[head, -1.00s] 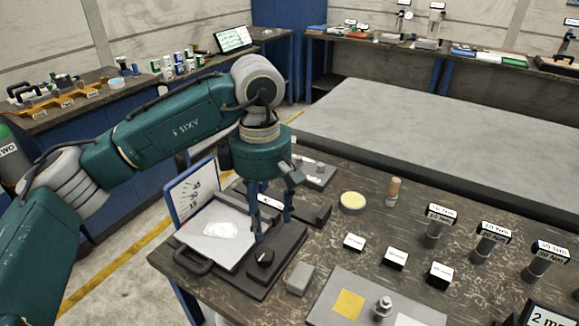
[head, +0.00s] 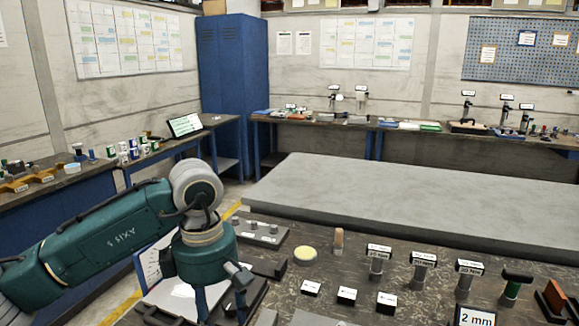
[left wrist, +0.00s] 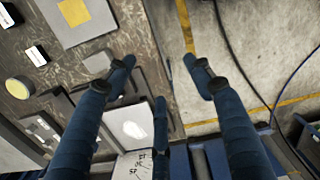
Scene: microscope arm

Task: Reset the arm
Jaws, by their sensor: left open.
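No part that I can surely name as the arm of the task shows, apart from my own left arm. My left gripper (left wrist: 160,70) is open and empty in the left wrist view, with its fingers spread on either side of the workbench edge. In the head view its wrist hangs over the near workbench (head: 400,245), and its fingertips are cut off or hidden at the bottom. A tray with a white sheet (left wrist: 130,128) lies below the fingers. It shows partly behind the gripper in the head view (head: 178,298). My right gripper is not in view.
The workbench holds a cream disc (head: 305,254), a brown peg (head: 338,240), small labelled blocks (head: 346,296) and labelled upright posts (head: 424,262). A "2 mm" sign (head: 475,316) stands at the front. A grey slab (head: 390,195) lies behind. Floor shows beside the bench (left wrist: 250,40).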

